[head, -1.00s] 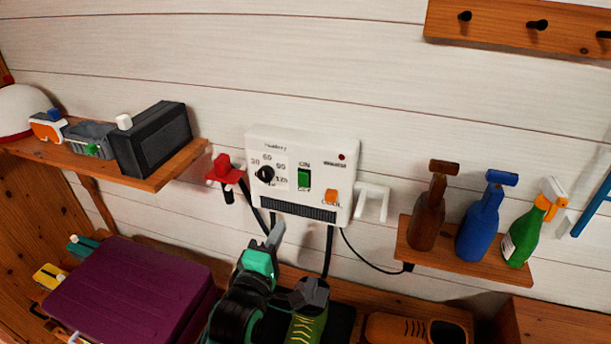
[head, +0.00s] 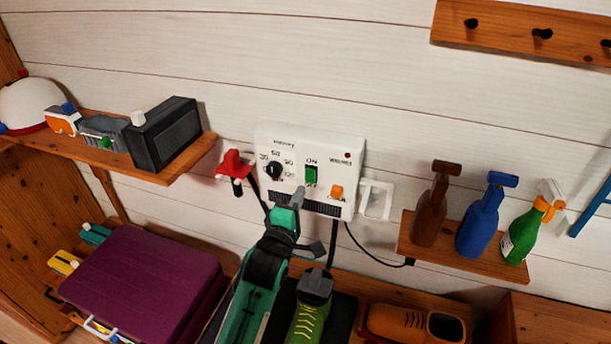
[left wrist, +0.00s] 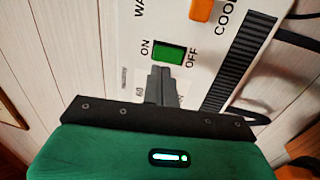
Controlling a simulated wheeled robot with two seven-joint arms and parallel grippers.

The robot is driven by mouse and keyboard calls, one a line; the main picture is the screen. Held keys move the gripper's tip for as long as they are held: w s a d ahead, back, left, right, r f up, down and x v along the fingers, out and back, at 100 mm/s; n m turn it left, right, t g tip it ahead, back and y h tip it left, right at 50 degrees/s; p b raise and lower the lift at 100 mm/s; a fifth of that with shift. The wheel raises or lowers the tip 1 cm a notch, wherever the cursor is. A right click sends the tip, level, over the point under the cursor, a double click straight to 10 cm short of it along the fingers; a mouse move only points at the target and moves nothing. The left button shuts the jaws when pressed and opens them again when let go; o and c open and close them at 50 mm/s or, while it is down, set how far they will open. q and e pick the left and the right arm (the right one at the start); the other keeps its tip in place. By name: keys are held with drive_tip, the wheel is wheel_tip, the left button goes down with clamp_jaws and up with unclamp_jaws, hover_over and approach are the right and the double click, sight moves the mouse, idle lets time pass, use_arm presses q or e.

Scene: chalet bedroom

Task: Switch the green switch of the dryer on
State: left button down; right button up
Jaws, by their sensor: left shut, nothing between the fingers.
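The dryer (head: 330,160) is a white wall box with a black dial, an orange COOL button and a grille. Its green switch (head: 311,175) sits between ON and OFF labels; it also shows in the left wrist view (left wrist: 169,51). I cannot tell which way it is tipped. My left gripper (head: 299,194) is shut and empty, its tips just below and left of the switch in the head view. In the left wrist view the dark fingers (left wrist: 160,84) end right by the switch's edge; I cannot tell whether they touch. My right gripper is not in view.
A red holder (head: 235,163) hangs left of the dryer, a white bracket (head: 376,200) right of it. Spray bottles (head: 481,225) stand on a right shelf. A purple suitcase (head: 142,285) and shoes (head: 416,322) are below. The wall above the dryer is clear.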

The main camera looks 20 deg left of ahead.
sight(310, 173)
use_arm(q)
drive_tip(key=w, duration=0.2)
drive_tip(key=w+r+p, duration=0.1)
drive_tip(key=shift+w+d+p, duration=0.1)
drive_tip(key=shift+w+p, duration=0.2)
drive_tip(key=shift+w, duration=0.1)
drive_tip(key=shift+w+f, duration=0.15)
drive_tip(key=shift+w, duration=0.35)
